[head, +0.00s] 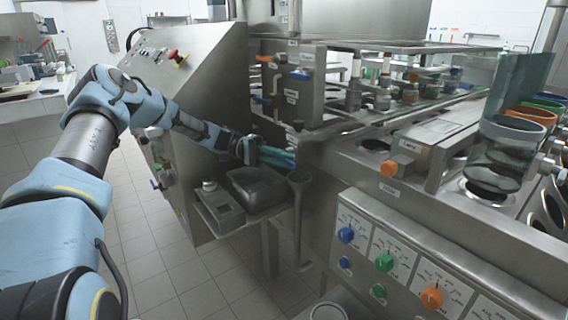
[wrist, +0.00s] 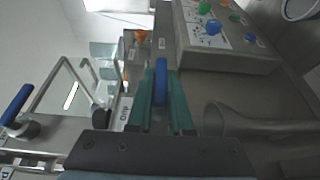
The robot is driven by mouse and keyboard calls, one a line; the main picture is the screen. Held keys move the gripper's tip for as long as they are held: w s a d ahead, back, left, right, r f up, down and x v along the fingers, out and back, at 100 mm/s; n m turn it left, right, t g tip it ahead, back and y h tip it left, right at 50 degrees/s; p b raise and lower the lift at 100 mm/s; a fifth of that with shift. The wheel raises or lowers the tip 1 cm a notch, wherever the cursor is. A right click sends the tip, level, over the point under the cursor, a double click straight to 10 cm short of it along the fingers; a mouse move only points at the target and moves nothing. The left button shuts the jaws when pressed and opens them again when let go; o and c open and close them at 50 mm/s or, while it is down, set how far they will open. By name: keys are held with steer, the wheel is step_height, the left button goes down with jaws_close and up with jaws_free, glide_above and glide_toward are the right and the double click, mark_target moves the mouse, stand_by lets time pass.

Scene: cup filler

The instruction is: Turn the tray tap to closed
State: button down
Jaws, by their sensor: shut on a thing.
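My gripper (head: 276,157) reaches the machine's left front side, above a dark metal tray (head: 256,187). In the wrist view its teal fingers (wrist: 160,112) are shut on a blue tap handle (wrist: 160,84), one finger on either side. I take this handle for the tray tap.
A funnel-like pipe (head: 298,178) stands just right of the tray. Another blue handle (wrist: 16,104) is at the left of the wrist view. A panel with blue, green and orange knobs (head: 383,263) is at lower right. Tiled floor (head: 150,265) is clear at lower left.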

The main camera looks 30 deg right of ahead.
stand_by(0.4)
steer(key=c, duration=0.8)
jaws_free()
